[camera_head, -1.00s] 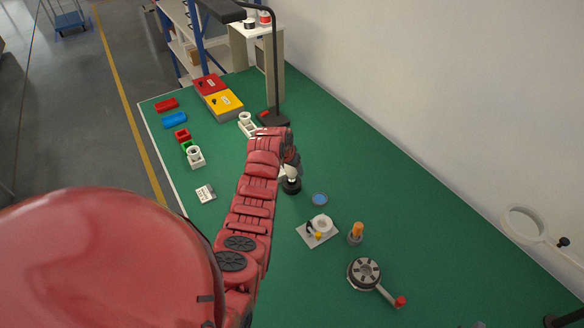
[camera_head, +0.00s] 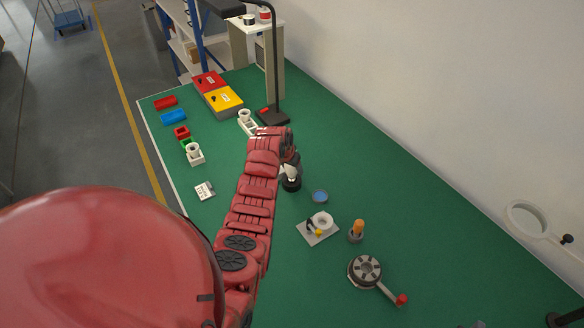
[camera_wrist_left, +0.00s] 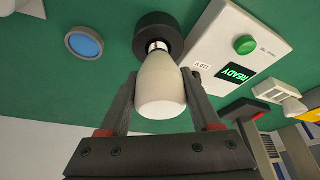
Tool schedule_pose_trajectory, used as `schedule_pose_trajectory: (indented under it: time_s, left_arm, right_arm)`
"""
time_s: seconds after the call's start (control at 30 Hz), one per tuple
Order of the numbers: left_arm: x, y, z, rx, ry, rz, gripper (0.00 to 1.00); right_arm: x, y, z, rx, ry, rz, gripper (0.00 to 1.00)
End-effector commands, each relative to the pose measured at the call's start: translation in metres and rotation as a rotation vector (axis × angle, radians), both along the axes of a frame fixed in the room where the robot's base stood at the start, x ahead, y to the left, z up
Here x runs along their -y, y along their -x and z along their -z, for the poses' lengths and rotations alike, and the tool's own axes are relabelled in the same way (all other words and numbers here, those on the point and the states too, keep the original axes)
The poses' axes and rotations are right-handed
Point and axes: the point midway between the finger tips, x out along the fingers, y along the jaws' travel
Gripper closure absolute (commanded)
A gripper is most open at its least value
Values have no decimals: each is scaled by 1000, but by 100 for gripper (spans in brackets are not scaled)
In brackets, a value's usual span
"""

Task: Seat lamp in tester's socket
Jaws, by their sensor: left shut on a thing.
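The lamp, a white bulb (camera_wrist_left: 162,88) with a metal cap, is between the fingers of my left gripper (camera_wrist_left: 163,105), which is shut on it. It also shows small in the head view (camera_head: 291,172). The cap points at a round black socket (camera_wrist_left: 150,22) and meets it or sits partly in it; some bright metal still shows, and I cannot tell how deep it is. The black socket shows below the bulb in the head view (camera_head: 291,185). Beside it is the white tester box (camera_wrist_left: 218,45) with a green button and a display reading READY. In the head view my arm hides the box. My right gripper is not in view.
A blue disc (camera_head: 320,196) lies near the socket. A grey plate with a white ring (camera_head: 317,230), an orange-topped piece (camera_head: 357,230) and a round device with a red-knobbed crank (camera_head: 366,272) stand nearer. Red and yellow boxes (camera_head: 222,101) and a black lamp stand (camera_head: 272,114) are farther back.

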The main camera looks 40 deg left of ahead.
Motion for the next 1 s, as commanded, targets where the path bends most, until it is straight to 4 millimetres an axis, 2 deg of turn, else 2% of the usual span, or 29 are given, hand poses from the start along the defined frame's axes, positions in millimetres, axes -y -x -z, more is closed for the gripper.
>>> schedule_pose_trajectory:
  time_s: [1.0]
  left_arm:
    - [0,0,8,1,0,0,89]
  right_arm:
    - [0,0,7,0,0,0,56]
